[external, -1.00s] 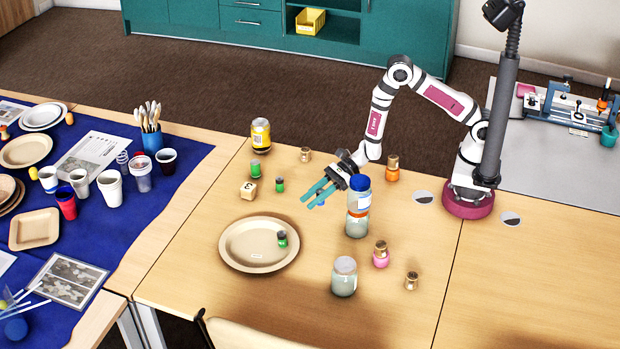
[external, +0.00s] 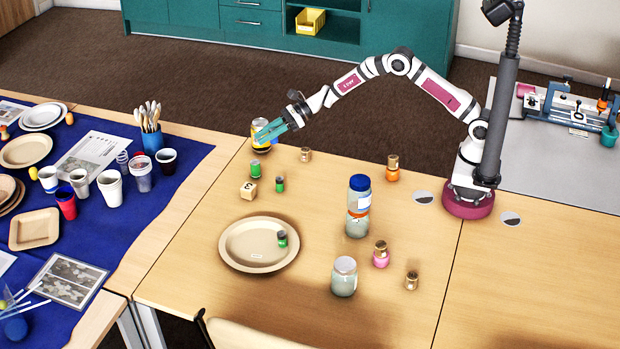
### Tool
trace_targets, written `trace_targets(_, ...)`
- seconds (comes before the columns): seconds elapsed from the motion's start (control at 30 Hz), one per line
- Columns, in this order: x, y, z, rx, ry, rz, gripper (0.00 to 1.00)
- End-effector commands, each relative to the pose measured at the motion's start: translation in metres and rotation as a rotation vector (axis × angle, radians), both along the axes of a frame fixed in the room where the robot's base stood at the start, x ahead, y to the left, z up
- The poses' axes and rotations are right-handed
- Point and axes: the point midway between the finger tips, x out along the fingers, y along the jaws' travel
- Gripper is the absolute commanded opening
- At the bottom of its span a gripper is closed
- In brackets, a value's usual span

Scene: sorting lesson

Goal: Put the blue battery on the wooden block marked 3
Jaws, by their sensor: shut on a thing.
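The wooden block marked 3 (external: 248,190) sits on the table left of centre, above the plate, with its top bare. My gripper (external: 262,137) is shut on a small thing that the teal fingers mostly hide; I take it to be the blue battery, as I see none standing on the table. The gripper is raised, overlapping the yellow jar in the picture, above and slightly right of the block. It is clear of the block.
Green batteries (external: 255,169) (external: 280,184) stand close to the block. A plate (external: 235,262) holds another green one. A tall blue-lidded jar stack (external: 358,205), a pale jar (external: 344,277) and small bottles stand to the right. The table between block and stack is mostly clear.

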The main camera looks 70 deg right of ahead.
Motion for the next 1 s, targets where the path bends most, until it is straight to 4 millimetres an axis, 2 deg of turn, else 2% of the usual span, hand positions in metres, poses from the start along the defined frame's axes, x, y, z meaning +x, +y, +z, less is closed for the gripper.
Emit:
trace_targets(0.07, 0.014, -0.003, 0.006, 0.004, -0.007, -0.023, 0.0)
trace_targets(0.17, 0.023, 0.01, 0.0, 0.008, -0.006, -0.034, 0.0)
trace_targets(0.4, 0.039, 0.082, -0.044, 0.009, -0.006, -0.033, 0.0)
trace_targets(0.5, 0.044, 0.1, -0.055, 0.009, -0.008, -0.034, 0.0)
trace_targets(0.57, 0.045, 0.106, -0.059, 0.009, -0.008, -0.035, 0.0)
trace_targets(0.8, 0.046, 0.109, -0.099, 0.009, -0.005, -0.037, 0.0)
trace_targets(1.0, 0.046, 0.109, -0.1, 0.009, -0.007, -0.037, 0.0)
